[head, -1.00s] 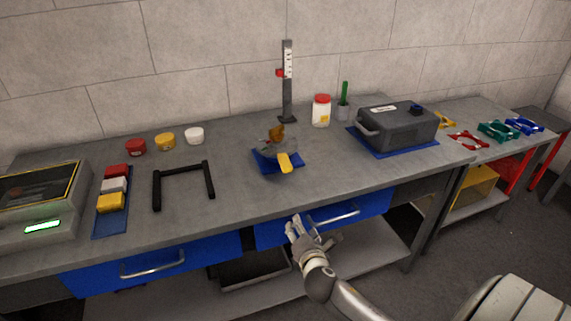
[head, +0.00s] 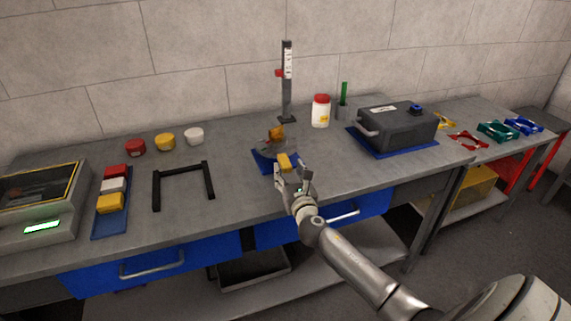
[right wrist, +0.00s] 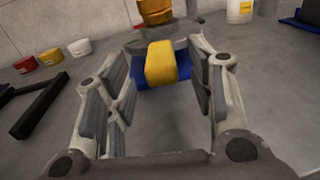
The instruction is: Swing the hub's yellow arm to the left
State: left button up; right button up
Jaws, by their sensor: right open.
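The hub (head: 272,145) stands on a blue base (head: 263,163) near the middle of the bench. Its yellow arm (head: 284,161) points toward the bench's front edge. My right gripper (head: 292,173) is open at the front of the yellow arm. In the right wrist view the yellow arm (right wrist: 160,64) shows between the open fingers (right wrist: 162,78), near their tips, with space on both sides. The gripper partly hides the blue base in the head view. My left gripper is not in view.
A measuring post (head: 287,85) stands behind the hub. A black frame (head: 184,185) stands to the left. A white jar with a red lid (head: 320,111) and a dark grey box (head: 396,128) stand to the right. A blue drawer (head: 340,217) is below.

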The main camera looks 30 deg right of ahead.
jog(key=shift+x, duration=2.3)
jog(key=shift+c, duration=0.4)
grip_shut()
